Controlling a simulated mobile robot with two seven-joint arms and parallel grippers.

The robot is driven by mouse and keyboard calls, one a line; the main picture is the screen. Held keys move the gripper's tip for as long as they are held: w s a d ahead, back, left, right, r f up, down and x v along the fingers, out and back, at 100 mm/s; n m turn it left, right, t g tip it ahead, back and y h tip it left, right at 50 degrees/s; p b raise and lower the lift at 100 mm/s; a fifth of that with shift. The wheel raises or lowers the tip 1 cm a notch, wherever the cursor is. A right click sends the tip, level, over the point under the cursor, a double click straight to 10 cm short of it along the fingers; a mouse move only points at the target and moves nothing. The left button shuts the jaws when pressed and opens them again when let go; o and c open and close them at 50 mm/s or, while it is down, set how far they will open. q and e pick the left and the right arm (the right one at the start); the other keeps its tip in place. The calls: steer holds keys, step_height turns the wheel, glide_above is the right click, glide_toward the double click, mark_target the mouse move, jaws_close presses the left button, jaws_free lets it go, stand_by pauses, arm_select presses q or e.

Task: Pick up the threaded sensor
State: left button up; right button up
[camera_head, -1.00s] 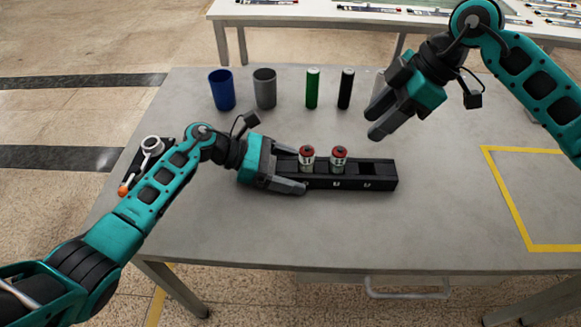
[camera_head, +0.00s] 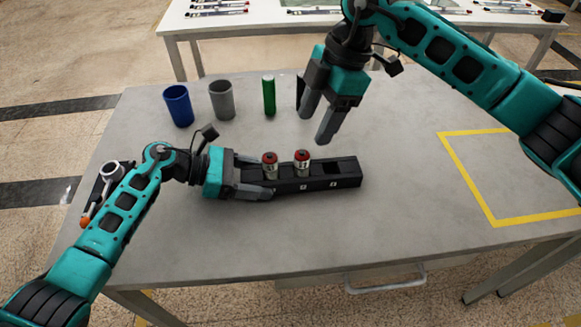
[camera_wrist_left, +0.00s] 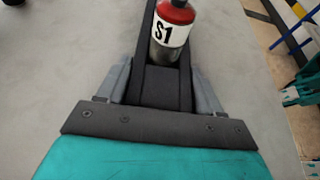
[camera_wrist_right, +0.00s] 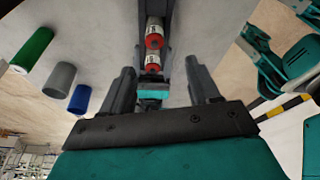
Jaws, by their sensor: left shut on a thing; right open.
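Two red-capped cylinders, a left one (camera_head: 270,166) and a right one (camera_head: 302,162), stand upright in a black slotted rack (camera_head: 345,180). The nearer one in the left wrist view (camera_wrist_left: 172,30) has a white label reading S1. I cannot tell which is the threaded sensor. My left gripper (camera_head: 256,178) is shut on the left end of the rack, fingers along its two sides. My right gripper (camera_head: 315,126) is open and empty, pointing down above and behind the rack. Both red caps (camera_wrist_right: 153,41) show beyond its fingers in the right wrist view.
A blue cup (camera_head: 179,106), a grey cup (camera_head: 222,100) and a green cylinder (camera_head: 269,96) stand at the back. Yellow tape (camera_head: 466,181) marks a clear area at right.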

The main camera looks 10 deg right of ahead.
mark_target(302, 152)
steer(key=a+n+h, duration=0.1)
steer(key=a+r+n+h, duration=0.1)
steer(key=n+h, duration=0.1)
steer(key=shift+a+r, duration=0.15)
steer(key=shift+a, duration=0.05)
steer(key=shift+n, duration=0.3)
step_height(302, 152, down, 6)
steer(key=shift+f, duration=0.1)
steer(key=f, duration=0.5)
steer(key=shift+w+f, duration=0.2)
steer(key=shift+f, duration=0.05)
jaws_close()
